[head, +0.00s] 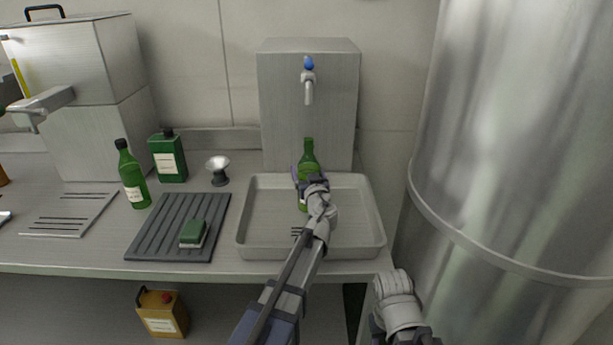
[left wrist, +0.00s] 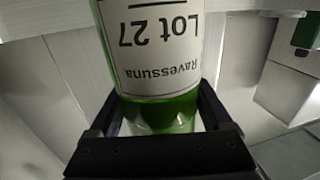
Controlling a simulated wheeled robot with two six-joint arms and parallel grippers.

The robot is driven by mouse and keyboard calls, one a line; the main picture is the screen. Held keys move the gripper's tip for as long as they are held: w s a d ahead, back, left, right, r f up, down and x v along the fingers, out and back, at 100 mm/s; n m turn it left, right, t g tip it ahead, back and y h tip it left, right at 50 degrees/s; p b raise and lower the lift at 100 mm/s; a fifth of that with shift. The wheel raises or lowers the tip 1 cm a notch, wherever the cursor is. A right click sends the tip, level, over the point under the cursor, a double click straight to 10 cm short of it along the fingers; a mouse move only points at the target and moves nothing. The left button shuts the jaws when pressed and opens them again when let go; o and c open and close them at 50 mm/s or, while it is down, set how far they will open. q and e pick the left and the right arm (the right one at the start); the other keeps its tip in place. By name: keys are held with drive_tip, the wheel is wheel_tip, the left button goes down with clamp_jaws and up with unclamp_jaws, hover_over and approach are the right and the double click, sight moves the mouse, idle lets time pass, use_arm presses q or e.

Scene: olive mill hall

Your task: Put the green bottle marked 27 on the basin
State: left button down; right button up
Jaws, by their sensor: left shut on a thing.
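The green bottle marked 27 (head: 307,158) is upright over the grey metal basin (head: 260,228), under the tap. In the left wrist view the green bottle's label (left wrist: 160,42) reads "Lot 27" and "Ravessuna", upside down. My left gripper (head: 312,182) is shut on this bottle; its dark fingers are either side of the bottle in the left wrist view (left wrist: 162,125). The arm hides part of the bottle's lower body, and I cannot tell whether its base touches the basin floor.
The tap's steel housing (head: 275,110) stands behind the basin; a big steel tank (head: 510,130) is right.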

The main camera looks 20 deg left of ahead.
use_arm(q)
drive_tip(key=shift+r, duration=0.1)
drive_tip(key=shift+c, duration=0.3)
unclamp_jaws()
drive_tip(key=shift+o, duration=0.3)
drive_tip(key=v, duration=0.7)
drive_tip(key=shift+s, duration=0.3)
drive_tip(key=shift+d, duration=0.1)
